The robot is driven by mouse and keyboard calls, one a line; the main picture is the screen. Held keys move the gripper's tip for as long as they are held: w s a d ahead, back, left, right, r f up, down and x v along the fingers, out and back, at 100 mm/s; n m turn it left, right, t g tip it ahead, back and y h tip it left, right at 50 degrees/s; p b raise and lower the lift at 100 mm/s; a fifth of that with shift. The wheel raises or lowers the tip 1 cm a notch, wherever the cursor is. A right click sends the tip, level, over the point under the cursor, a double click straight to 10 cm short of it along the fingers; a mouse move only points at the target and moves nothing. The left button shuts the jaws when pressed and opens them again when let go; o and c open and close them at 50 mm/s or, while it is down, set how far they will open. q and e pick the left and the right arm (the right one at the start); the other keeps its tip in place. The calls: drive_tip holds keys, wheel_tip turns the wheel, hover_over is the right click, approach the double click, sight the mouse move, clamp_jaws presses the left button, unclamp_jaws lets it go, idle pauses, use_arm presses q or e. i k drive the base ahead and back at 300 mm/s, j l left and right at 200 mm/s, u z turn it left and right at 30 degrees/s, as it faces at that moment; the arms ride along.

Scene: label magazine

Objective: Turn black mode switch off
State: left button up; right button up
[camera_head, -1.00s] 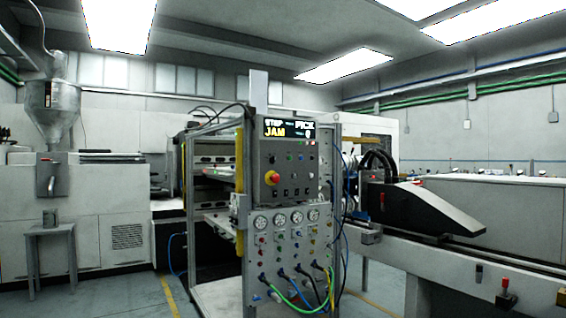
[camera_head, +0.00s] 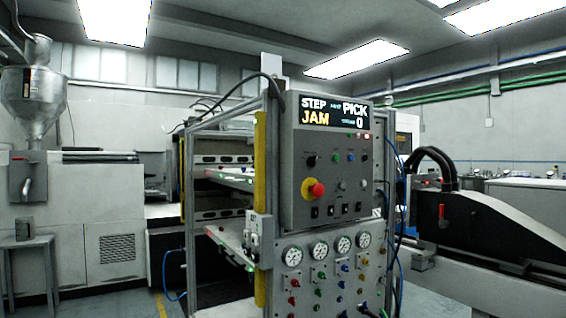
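The grey control panel (camera_head: 330,185) stands in the middle of the head view. Its display (camera_head: 334,112) reads STEP, PICK, JAM and 0. A black knob (camera_head: 311,160) sits at the upper left of the panel's controls. A row of several small black switches (camera_head: 331,210) runs along the panel's lower edge. I cannot tell which of these is the mode switch, and their positions are too small to read. A red emergency button on a yellow base (camera_head: 313,190) sits between the knob and the row. Neither of my grippers is in view.
Below the panel is a plate with several round gauges (camera_head: 318,250) and coloured knobs. A metal frame with a yellow post (camera_head: 260,190) stands left of the panel. A black-covered machine arm (camera_head: 490,222) is at the right. Grey floor shows at the lower left.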

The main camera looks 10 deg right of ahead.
sight(312, 160)
drive_tip(key=i+l+u, duration=0.1)
drive_tip(key=i+l, duration=0.25)
drive_tip(key=i+l+u, duration=0.15)
drive_tip(key=i+l, duration=0.15)
drive_tip(key=l, duration=0.15)
drive_tip(key=i+l+u, duration=0.1)
drive_tip(key=i+l, duration=0.2)
drive_tip(key=l, duration=0.2)
